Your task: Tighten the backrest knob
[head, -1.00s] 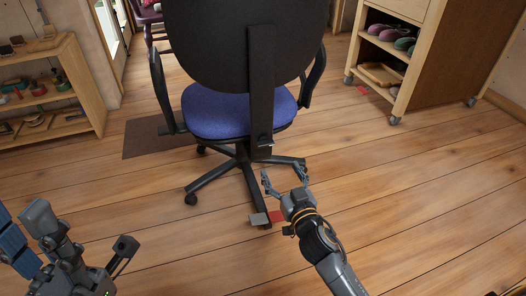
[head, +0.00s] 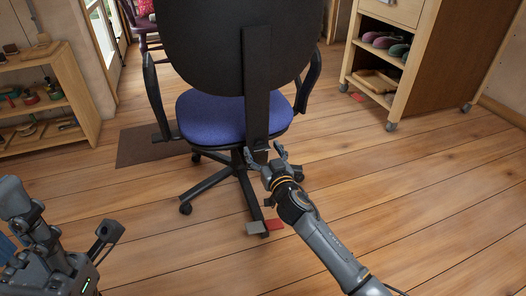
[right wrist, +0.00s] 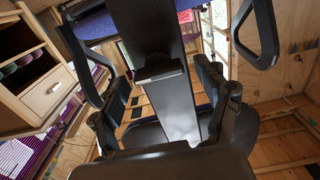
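The office chair with its blue seat (head: 215,118) stands with its black backrest (head: 235,45) towards me. A black support bar (head: 257,85) runs down from the backrest. A small dark part, perhaps the knob, sits low on the bar; the right gripper partly covers this area in the head view. In the right wrist view a dark block (right wrist: 160,70) shows on the bar. My right gripper (head: 265,153) is open, its fingers either side of the bar's lower end; contact cannot be told. My left gripper (head: 85,262) is low at the left, away from the chair, its opening unclear.
A grey tab (head: 257,228) and a red tab (head: 275,225) show by the chair's near leg. A low wooden shelf (head: 85,105) stands left, and a wheeled wooden cabinet (head: 425,70) stands right. The plank floor right of the chair is clear.

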